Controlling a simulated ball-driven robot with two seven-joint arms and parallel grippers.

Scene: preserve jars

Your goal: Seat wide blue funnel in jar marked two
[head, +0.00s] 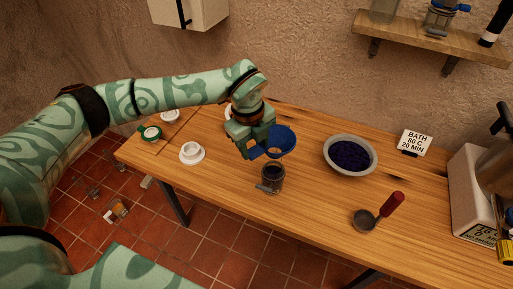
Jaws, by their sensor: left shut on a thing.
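The wide blue funnel (283,139) is up in the air over the wooden table. My left gripper (262,151) is shut on it, at the funnel's left side. A glass jar (272,178) with dark contents stands on the table just below the funnel and slightly nearer to me. The funnel looks above and apart from this jar. I cannot read any number on the jar; a small grey piece shows at its lower left. My right gripper does not show.
A grey bowl of dark berries (350,154) stands right of the funnel. A red-handled ladle (378,212) lies near the front. A white funnel-like piece (192,153) and a green ring lid (150,133) sit at left. A sign (416,142) stands at the back right.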

